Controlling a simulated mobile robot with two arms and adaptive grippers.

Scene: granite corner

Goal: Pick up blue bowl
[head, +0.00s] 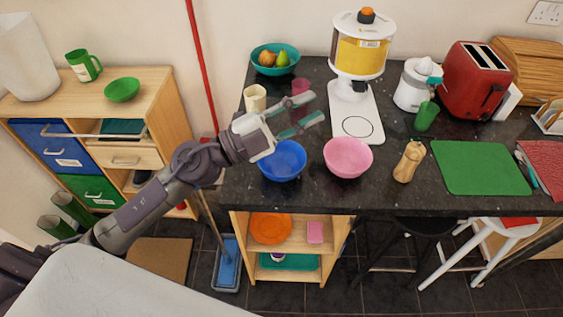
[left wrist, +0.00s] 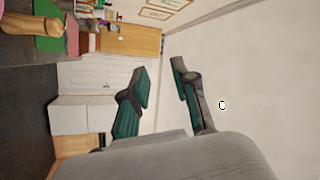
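The blue bowl (head: 283,161) sits upright on the dark counter, near its front left edge. My left gripper (head: 312,108) is above the counter, up and slightly right of the bowl in the head view, and apart from it. Its two green-padded fingers are spread with nothing between them. The left wrist view also shows the spread fingers (left wrist: 162,92), with the wall behind them. The blue bowl does not show in the left wrist view. My right gripper is in neither view.
A pink bowl (head: 348,158) stands just right of the blue bowl. A juice dispenser (head: 358,70) is at the back.

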